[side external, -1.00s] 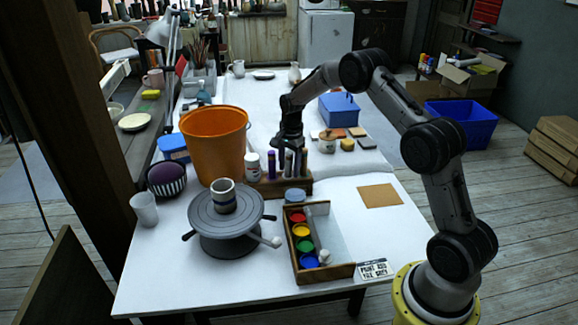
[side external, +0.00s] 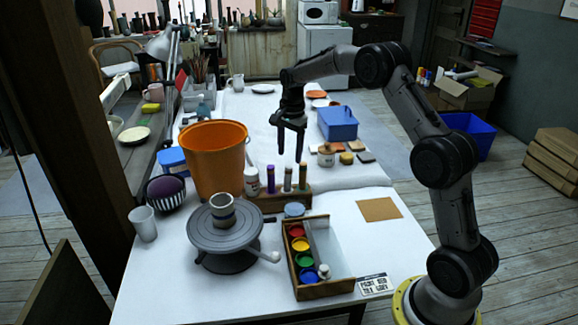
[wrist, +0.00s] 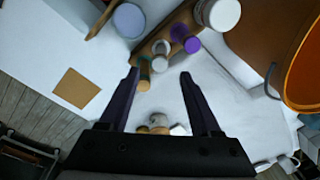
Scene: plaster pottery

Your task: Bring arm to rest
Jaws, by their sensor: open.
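My gripper (side external: 290,158) is open and empty, pointing down in the air above the work table (side external: 375,240). In the side view its two fingers hang apart over the wooden holder (side external: 268,202) with several upright tools or bottles. In the wrist view my gripper (wrist: 158,74) shows both fingers spread, with nothing between them. The holder (wrist: 160,40), with a purple-topped tool (wrist: 192,45) and a white jar (wrist: 220,14), lies beyond the fingertips. My arm is still stretched out over the table from its yellow base at the right.
An orange bucket (side external: 212,160) stands left of the gripper. A banding wheel (side external: 225,238) carries a grey pot (side external: 222,208). A paint box (side external: 325,288), a tan tile (side external: 380,209) and a blue box (side external: 337,123) are on the table. The space above the gripper looks free.

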